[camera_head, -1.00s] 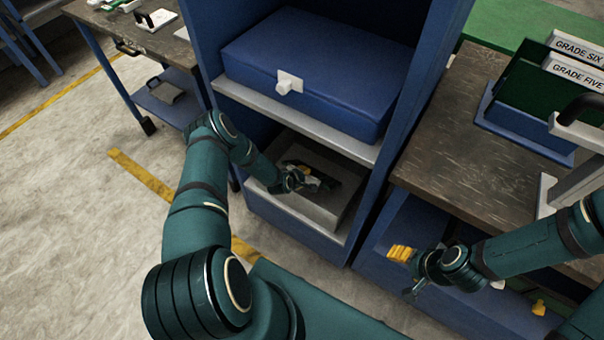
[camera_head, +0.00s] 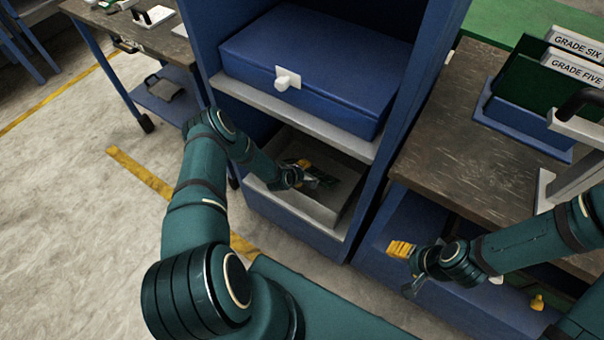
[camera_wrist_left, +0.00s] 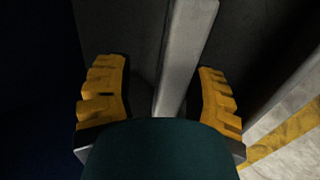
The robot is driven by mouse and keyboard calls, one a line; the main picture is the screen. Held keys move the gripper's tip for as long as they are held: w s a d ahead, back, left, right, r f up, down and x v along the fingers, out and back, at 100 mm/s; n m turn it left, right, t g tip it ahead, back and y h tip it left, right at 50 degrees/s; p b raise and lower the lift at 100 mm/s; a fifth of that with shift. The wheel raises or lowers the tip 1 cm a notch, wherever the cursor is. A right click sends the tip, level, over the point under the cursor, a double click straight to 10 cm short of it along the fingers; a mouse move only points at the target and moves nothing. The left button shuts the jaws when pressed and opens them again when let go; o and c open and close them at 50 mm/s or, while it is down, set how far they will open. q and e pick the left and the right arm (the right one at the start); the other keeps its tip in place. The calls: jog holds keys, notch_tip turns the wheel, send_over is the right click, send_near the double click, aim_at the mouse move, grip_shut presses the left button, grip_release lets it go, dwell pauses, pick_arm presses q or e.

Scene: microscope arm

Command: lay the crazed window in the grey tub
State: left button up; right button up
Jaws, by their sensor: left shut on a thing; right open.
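The grey tub (camera_head: 348,212) stands on the low shelf of the blue cabinet. My left gripper (camera_head: 314,176) is inside the tub's opening, its yellow fingers showing against the dark inside. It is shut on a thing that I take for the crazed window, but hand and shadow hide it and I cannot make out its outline. In the left wrist view the two yellow fingers (camera_wrist_left: 165,95) stand apart, with a grey bar, perhaps the tub's rim (camera_wrist_left: 185,50), between them. My right gripper (camera_head: 404,270) is open and empty in front of the bench at right.
A blue case (camera_head: 310,85) with a white latch sits on the shelf above the tub, leaving limited height. The cabinet's side wall (camera_head: 425,80) bounds it at right. A worn bench (camera_head: 465,165) holds green files in a blue rack (camera_head: 520,125).

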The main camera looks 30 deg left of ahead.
pick_arm(q)
notch_tip(320, 180, up, 9)
jog(key=shift+r, duration=0.15)
dwell(0.9)
